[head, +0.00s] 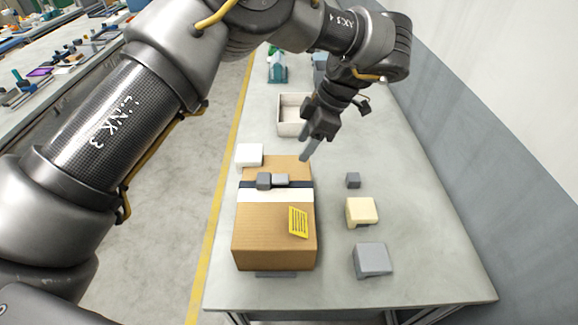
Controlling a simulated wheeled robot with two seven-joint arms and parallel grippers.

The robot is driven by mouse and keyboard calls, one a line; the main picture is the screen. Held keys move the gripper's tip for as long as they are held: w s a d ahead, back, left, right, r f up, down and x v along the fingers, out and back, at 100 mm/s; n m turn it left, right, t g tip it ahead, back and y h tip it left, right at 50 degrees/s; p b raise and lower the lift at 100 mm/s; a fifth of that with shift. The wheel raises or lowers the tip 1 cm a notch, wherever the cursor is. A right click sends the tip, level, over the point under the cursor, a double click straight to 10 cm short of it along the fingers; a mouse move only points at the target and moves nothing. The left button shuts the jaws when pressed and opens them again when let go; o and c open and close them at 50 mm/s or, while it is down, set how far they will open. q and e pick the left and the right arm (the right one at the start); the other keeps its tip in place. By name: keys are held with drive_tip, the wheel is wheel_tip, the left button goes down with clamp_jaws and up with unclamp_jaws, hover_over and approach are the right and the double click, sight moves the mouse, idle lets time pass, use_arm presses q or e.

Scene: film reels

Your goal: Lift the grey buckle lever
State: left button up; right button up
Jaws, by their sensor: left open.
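A brown cardboard box (262,237) stands on the grey table with a dark strap (302,184) and a white band across its top. A small grey buckle (264,181) sits on the strap, with a lighter grey lever (281,180) lying beside it on the right. The lever looks flat. My left gripper (306,155) hangs above the far right edge of the box, apart from the buckle, pointing down. It is open and empty; its fingers overlap in this view. My right gripper is out of view.
A white block (250,154) stands at the box's far left. A small dark grey cube (353,180), a cream block (362,211) and a grey block (372,260) are on the right. An open beige tray (281,128) lies behind. A wall bounds the right side.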

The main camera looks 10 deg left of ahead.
sight(284, 178)
use_arm(q)
drive_tip(key=p+x, duration=0.1)
drive_tip(key=x, duration=0.8)
drive_tip(key=shift+p, duration=0.3)
drive_tip(key=shift+x, duration=0.9)
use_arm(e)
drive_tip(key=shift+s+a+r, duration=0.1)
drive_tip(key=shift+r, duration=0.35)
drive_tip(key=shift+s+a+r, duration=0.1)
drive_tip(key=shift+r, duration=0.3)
use_arm(q)
drive_tip(key=c, duration=1)
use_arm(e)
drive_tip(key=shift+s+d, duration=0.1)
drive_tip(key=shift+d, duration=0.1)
